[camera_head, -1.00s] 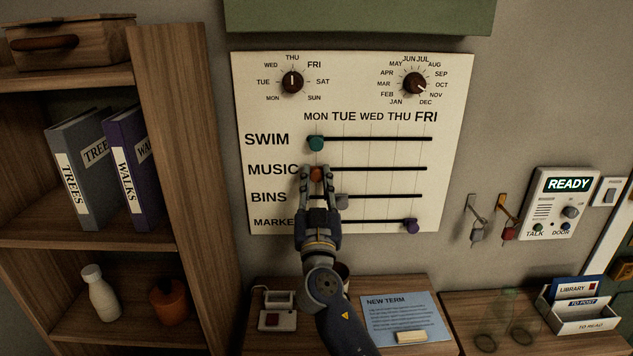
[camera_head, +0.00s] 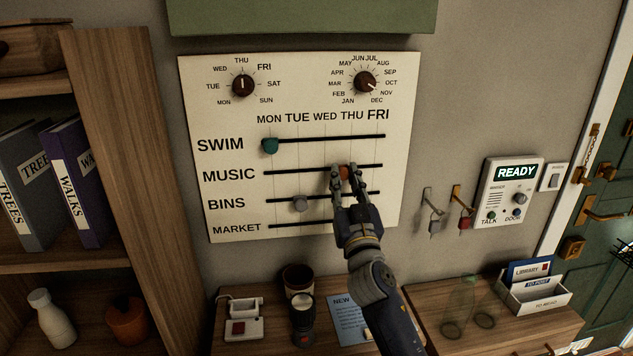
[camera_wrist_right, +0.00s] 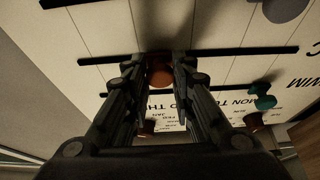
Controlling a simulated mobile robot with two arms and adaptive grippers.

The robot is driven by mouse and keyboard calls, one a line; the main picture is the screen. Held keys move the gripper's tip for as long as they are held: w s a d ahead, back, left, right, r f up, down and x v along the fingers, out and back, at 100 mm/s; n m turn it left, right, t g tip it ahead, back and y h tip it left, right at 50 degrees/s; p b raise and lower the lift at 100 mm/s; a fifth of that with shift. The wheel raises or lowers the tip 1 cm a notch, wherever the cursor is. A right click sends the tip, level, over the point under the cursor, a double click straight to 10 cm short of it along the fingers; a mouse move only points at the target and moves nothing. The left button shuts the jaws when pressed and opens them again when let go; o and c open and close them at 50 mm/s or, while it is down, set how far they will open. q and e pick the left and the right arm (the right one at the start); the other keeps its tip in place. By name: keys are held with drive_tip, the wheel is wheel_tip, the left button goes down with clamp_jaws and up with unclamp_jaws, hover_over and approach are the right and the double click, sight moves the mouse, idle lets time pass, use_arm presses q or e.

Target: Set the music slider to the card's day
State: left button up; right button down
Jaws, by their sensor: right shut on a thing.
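The white board (camera_head: 205,110) has slots for SWIM, MUSIC, BINS and MARKET under the days MON to FRI. The orange-red music slider (camera_head: 344,171) is in its slot at or near the THU column. My right gripper (camera_head: 345,173) is shut on it; the wrist view shows the knob (camera_wrist_right: 160,74) between the fingertips. The blue NEW TERM card (camera_head: 344,318) lies on the bench, partly hidden by my right arm, and its small text is unreadable. My left gripper is not in view.
The teal swim slider (camera_head: 270,146) is at MON and the grey bins slider (camera_head: 300,204) near TUE. My gripper hides the market slider. Two dials (camera_head: 242,85) sit above. A cup (camera_head: 298,280) and a dark cylinder (camera_head: 302,318) stand on the bench. Keys (camera_head: 433,225) hang right of the board.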

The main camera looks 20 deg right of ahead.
drive_tip(key=shift+s+d, duration=0.15)
drive_tip(key=shift+d, duration=0.4)
drive_tip(key=shift+s+d, duration=0.15)
drive_tip(key=shift+d, duration=0.4)
drive_tip(key=c, duration=1.3)
unclamp_jaws()
drive_tip(key=shift+c, duration=0.2)
drive_tip(key=v, duration=1.2)
